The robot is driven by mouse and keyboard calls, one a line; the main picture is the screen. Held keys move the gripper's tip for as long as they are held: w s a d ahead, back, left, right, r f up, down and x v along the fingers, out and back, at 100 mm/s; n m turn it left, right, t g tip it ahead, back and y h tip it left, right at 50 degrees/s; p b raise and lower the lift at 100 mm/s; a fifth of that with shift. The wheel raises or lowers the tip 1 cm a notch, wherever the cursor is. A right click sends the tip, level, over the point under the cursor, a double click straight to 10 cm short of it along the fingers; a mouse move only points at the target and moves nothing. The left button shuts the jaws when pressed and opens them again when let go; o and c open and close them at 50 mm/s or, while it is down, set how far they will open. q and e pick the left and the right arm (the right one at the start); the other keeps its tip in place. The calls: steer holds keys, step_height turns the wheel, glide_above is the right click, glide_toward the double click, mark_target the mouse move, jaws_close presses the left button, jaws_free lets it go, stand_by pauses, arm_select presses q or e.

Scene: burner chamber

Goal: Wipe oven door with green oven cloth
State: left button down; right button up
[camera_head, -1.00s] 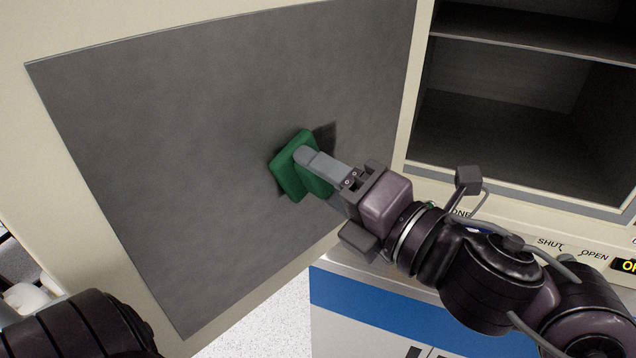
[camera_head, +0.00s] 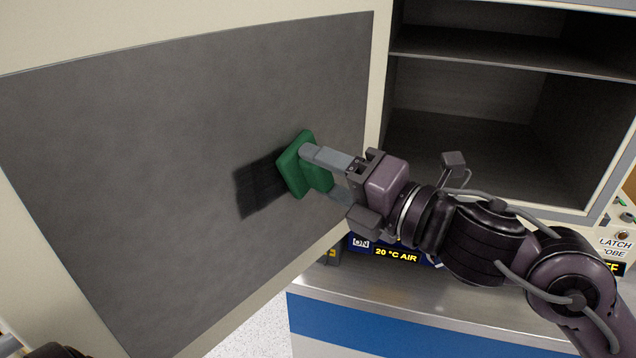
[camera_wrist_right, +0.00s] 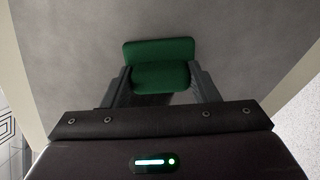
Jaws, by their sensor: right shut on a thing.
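The open oven door (camera_head: 120,150) stands at the left in the head view, its grey inner panel framed in cream. My right gripper (camera_head: 322,172) is shut on the green oven cloth (camera_head: 293,172), a folded pad. The cloth is at the right half of the panel and looks to be against it; exact contact is hard to tell. A dark patch lies on the panel just left of the cloth. In the right wrist view the cloth (camera_wrist_right: 158,52) sits between my fingertips in front of the panel. The left gripper is not in view.
The oven chamber (camera_head: 470,140) with a shelf (camera_head: 510,62) is open at the right, behind my right arm. A steel ledge (camera_head: 430,310) with a blue band runs below it. Control labels sit at the far right.

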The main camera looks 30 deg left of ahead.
mark_target(290, 177)
steer(key=shift+a+b, duration=0.15)
steer(key=shift+b, duration=0.15)
steer(key=shift+s+a, duration=0.2)
steer(key=shift+s, duration=0.45)
steer(key=shift+s+a+b, duration=0.15)
steer(key=shift+s+b, duration=0.25)
steer(key=shift+s, duration=0.6)
steer(key=shift+s+a+b, duration=0.25)
steer(key=shift+s+a, duration=0.05)
steer(key=shift+s, duration=0.85)
steer(key=shift+s+a+b, duration=0.25)
steer(key=shift+s+a, duration=0.05)
steer(key=shift+s, duration=0.9)
steer(key=shift+s+a+b, duration=0.25)
steer(key=shift+s+a, duration=0.05)
steer(key=shift+s, duration=0.85)
steer(key=shift+d, duration=0.1)
steer(key=shift+s+d, duration=0.15)
steer(key=shift+d, duration=0.8)
steer(key=shift+s+d, duration=0.2)
steer(key=shift+d, duration=0.8)
steer(key=shift+s+d, duration=0.15)
steer(key=shift+d, duration=0.8)
steer(key=shift+s+d, duration=0.2)
steer(key=shift+d, duration=1.25)
